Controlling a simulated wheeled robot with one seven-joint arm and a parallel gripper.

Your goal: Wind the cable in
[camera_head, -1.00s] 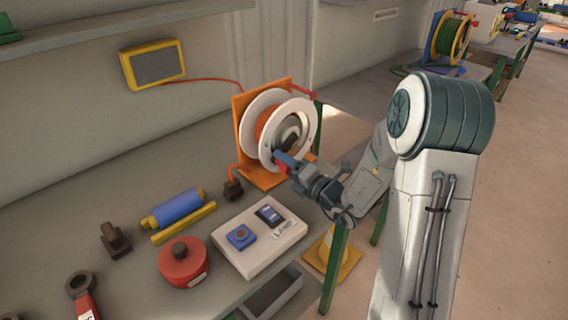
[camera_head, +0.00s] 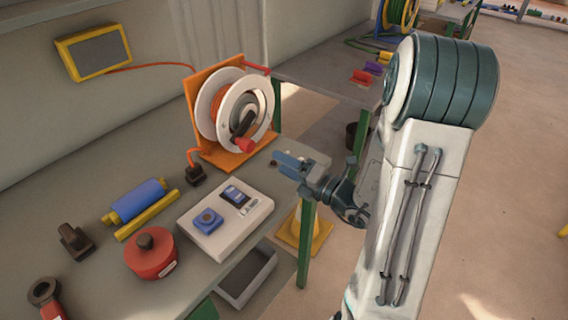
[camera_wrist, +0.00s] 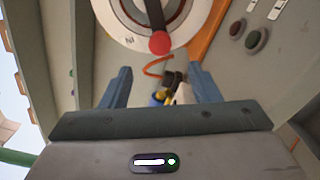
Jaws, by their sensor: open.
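The white cable reel (camera_head: 222,92) stands on an orange bracket (camera_head: 243,146) at the bench's back right. Its dark crank arm (camera_head: 243,122) ends in a red knob (camera_head: 245,147) pointing down. In the wrist view the reel's flange (camera_wrist: 113,22) and red knob (camera_wrist: 160,43) are ahead, just beyond my fingers. Orange cable (camera_head: 150,66) runs from the reel to a yellow-framed panel; a short orange end hangs to a dark plug (camera_head: 196,177) on the bench. My gripper (camera_head: 284,166) is open and empty, right of the knob and apart from it.
A white control box (camera_head: 225,222) with a blue button is in front of the reel.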

